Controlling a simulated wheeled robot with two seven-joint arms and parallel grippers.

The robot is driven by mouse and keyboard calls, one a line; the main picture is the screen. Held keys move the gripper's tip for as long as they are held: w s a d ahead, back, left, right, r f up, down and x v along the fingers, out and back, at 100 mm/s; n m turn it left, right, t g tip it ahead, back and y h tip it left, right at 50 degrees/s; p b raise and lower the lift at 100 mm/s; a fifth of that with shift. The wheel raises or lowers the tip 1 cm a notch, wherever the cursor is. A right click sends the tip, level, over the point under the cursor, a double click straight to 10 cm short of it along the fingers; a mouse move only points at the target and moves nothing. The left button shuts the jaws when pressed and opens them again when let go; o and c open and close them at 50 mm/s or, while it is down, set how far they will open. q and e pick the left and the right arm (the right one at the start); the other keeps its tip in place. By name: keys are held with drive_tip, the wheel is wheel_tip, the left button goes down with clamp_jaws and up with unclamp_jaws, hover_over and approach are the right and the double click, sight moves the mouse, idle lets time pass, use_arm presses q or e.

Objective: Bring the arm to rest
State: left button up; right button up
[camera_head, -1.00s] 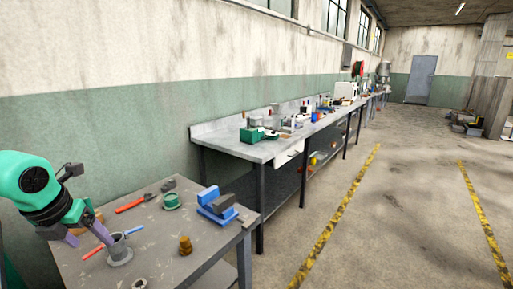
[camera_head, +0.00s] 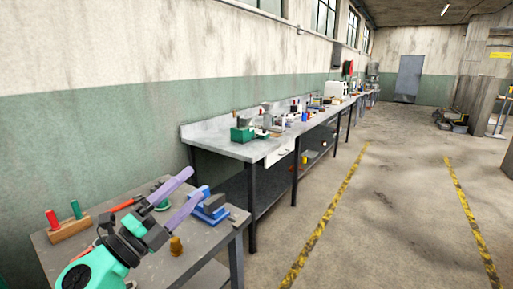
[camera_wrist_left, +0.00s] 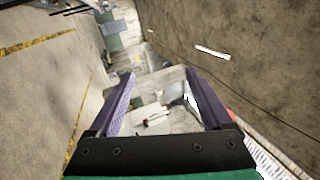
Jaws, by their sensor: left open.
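My left gripper (camera_head: 197,181) is open in the head view, its two purple fingers spread and pointing up and to the right above the near table. Nothing is between the fingers. In the left wrist view the open, empty fingers (camera_wrist_left: 160,78) frame a distant part of the room. My green and black left arm rises from the bottom of the head view and covers part of the table. My right gripper is not in view.
The near table (camera_head: 195,268) holds a wooden block (camera_head: 70,231) with red and green handles, a blue vise (camera_head: 209,208) and a brown knob-like piece (camera_head: 176,246). A long workbench (camera_head: 215,136) runs along the wall. The floor (camera_head: 320,225) to the right is open.

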use_arm(q)
drive_tip(key=w+a+f+n+t+y, duration=0.1)
drive_tip(key=a+f+n+t+y, duration=0.1)
drive_tip(key=a+f+n+y, duration=1.15)
drive_tip(key=s+f+n+g+y, duration=0.2)
drive_tip(key=s+f+n+g, duration=0.35)
drive_tip(key=f+n, duration=0.35)
drive_tip(key=s+d+f+n+g+h, duration=0.1)
drive_tip(key=s+d+f+g, duration=0.1)
drive_tip(key=s+f+g, duration=0.45)
drive_tip(key=s+d+f+n+g+h, duration=0.1)
drive_tip(key=s+d+f+g+h, duration=0.2)
drive_tip(key=s+f, duration=0.65)
drive_tip(key=s+f+g+y, duration=0.1)
drive_tip(key=s+f, duration=0.1)
drive_tip(key=f, duration=1)
drive_tip(key=s+f+g, duration=0.2)
drive_tip(key=f, duration=1.1)
drive_tip(key=s+a+f, duration=0.3)
drive_tip(key=s+f, duration=0.8)
drive_tip(key=s, duration=0.4)
drive_tip(key=shift+a+f+g, duration=0.15)
drive_tip(key=shift+f+g, duration=0.15)
drive_tip(key=shift+f, duration=0.05)
